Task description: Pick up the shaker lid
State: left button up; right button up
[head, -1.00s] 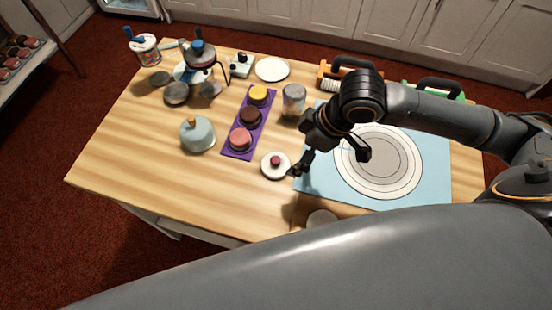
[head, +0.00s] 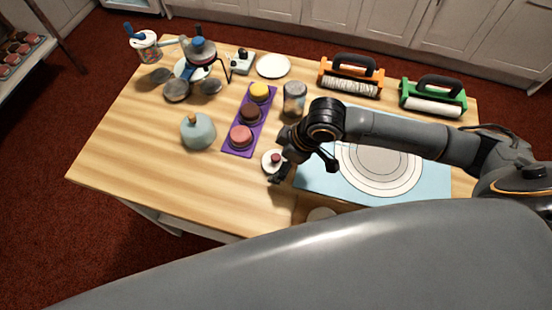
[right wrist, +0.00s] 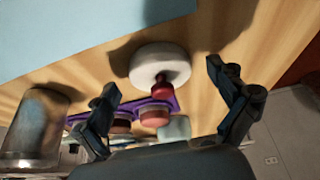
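The shaker lid (head: 268,164), a white disc with a dark red knob, lies on the wooden table just right of the purple tray. My right gripper (head: 304,168) is over the table at the lid's right side, with one finger partly covering the lid. In the right wrist view, the gripper (right wrist: 162,82) is open and empty. The white lid (right wrist: 158,62) shows there between and beyond the fingertips, its red knob pointing toward the gripper. Whether a finger touches it I cannot tell. My left gripper is not in view.
The purple tray (head: 236,151) holds three small cakes. A light blue mat (head: 312,185) with a round turntable (head: 378,165) lies to the right. A grey-blue dome (head: 198,132) stands left. The front left of the table is clear.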

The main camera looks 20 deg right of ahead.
jog(key=c, duration=0.9)
